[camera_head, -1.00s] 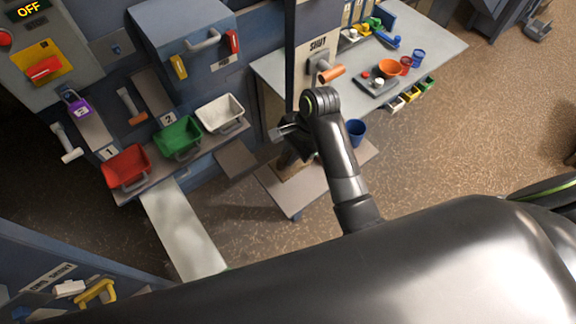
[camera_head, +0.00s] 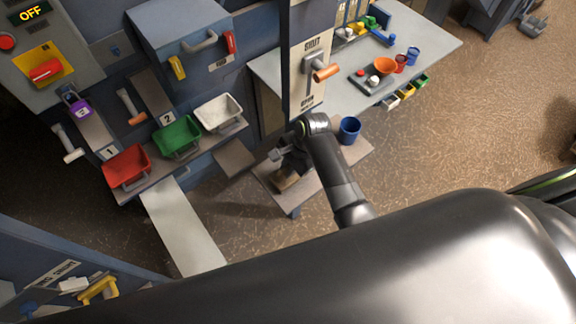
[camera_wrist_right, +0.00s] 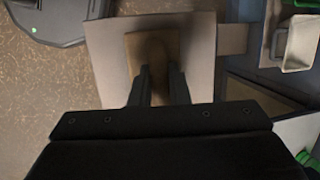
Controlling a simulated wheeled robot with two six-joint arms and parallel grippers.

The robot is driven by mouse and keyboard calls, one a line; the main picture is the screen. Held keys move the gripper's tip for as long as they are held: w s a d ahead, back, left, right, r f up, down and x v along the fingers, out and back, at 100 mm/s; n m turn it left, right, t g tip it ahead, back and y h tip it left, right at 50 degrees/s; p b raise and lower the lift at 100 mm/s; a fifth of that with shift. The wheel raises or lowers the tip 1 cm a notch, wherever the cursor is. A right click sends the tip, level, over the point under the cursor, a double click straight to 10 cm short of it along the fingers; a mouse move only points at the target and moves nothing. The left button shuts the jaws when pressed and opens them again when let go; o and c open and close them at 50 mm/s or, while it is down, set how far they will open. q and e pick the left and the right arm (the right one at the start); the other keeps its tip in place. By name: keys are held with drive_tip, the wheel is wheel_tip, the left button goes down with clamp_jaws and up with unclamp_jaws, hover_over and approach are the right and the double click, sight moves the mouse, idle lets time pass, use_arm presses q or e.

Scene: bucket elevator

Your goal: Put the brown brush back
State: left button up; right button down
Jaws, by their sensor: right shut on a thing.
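My right gripper (camera_head: 279,156) is over the low grey stand (camera_head: 309,192) in the head view. In the right wrist view its two fingers (camera_wrist_right: 158,80) are shut on the brown brush (camera_wrist_right: 153,46), gripping its narrow part. The brush's wide brown block shows beyond the fingertips, over the pale stand top (camera_wrist_right: 104,48). In the head view the brush (camera_head: 286,182) is partly hidden beneath the gripper. I cannot tell whether the brush touches the stand. My left gripper is not in view.
A blue cup (camera_head: 349,130) stands on the same stand, right of my arm. Behind is a worktable (camera_head: 437,44) with cups and an orange bowl (camera_head: 385,66). Red (camera_head: 126,166), green (camera_head: 178,137) and white (camera_head: 218,112) buckets sit left on a ledge.

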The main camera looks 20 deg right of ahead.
drive_tip(key=c, duration=1.4)
unclamp_jaws()
drive_tip(key=shift+o, duration=0.2)
drive_tip(key=shift+r, duration=0.15)
drive_tip(key=shift+d+r, duration=0.2)
drive_tip(key=shift+r, duration=0.35)
drive_tip(key=b+v, duration=0.1)
drive_tip(key=v, duration=0.9)
drive_tip(key=shift+r, duration=0.4)
